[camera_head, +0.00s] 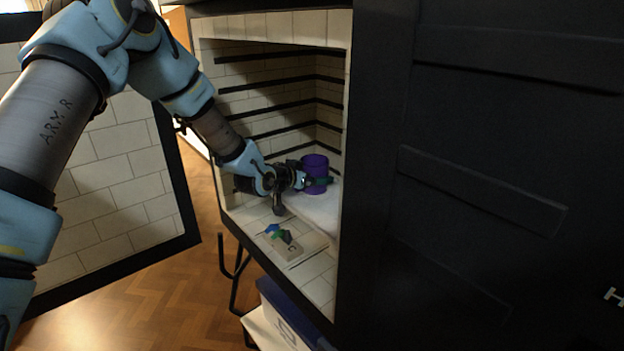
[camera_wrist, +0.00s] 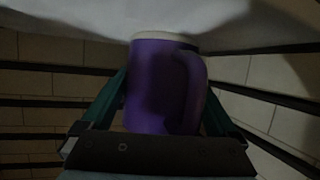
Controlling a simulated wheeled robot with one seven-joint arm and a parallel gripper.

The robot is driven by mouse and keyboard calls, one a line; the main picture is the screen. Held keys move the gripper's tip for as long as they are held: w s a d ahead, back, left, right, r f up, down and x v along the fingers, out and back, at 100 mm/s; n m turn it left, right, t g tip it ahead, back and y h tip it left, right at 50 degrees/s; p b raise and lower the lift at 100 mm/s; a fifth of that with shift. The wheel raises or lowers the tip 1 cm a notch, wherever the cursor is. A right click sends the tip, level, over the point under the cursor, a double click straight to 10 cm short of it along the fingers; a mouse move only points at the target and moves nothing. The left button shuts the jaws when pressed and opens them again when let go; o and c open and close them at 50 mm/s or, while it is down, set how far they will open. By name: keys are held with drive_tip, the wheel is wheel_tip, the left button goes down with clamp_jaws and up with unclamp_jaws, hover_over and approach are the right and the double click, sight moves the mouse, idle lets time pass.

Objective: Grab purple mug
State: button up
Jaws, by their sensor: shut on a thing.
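The purple mug (camera_head: 314,168) is inside the open kiln, by the white shelf (camera_head: 322,208). My gripper (camera_head: 316,182) reaches in from the left and is shut on the mug. In the wrist view the purple mug (camera_wrist: 160,85) fills the middle, with its handle on the right side. The green fingers of my gripper (camera_wrist: 163,105) lie on either side of its body. The wrist view appears upside down, and the mug's pale base end is against or very near the white surface; I cannot tell if they touch.
The kiln's brick chamber (camera_head: 270,90) has dark ridges along its walls. Its brick-lined door (camera_head: 120,190) stands open at left. A small block with blue and green pieces (camera_head: 281,238) lies on the front ledge. The dark kiln side (camera_head: 500,180) fills the right. A blue-lidded box (camera_head: 285,310) is below.

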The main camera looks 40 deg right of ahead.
drive_tip(key=c, duration=0.7)
